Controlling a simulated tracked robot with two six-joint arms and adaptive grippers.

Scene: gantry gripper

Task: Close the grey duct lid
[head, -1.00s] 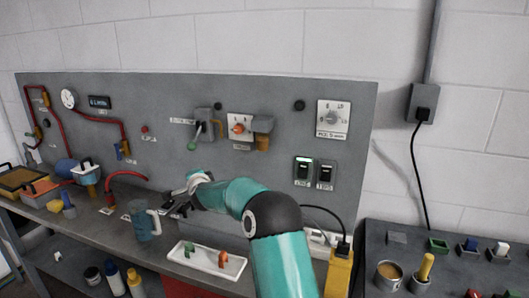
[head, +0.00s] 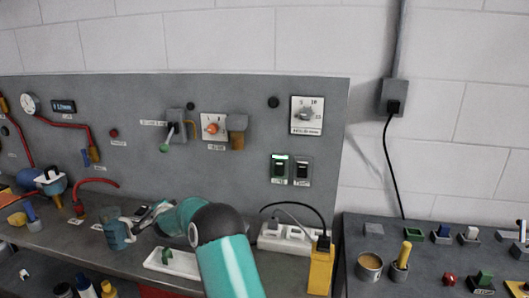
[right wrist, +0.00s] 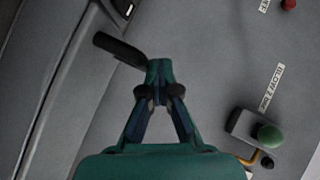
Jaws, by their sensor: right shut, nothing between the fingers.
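A long grey raised strip (right wrist: 72,62), which looks like the duct, runs diagonally along the left of the right wrist view. I cannot tell for sure which part is its lid or how far that stands open. A black bar (right wrist: 120,48) sticks out from beside it toward my right gripper. My right gripper (right wrist: 159,66) is shut and empty, its fingertips close to the bar's end; touching or apart I cannot tell. My left gripper is not in view.
A lever with a green knob (head: 165,148) sticks out of the grey panel (head: 235,175).

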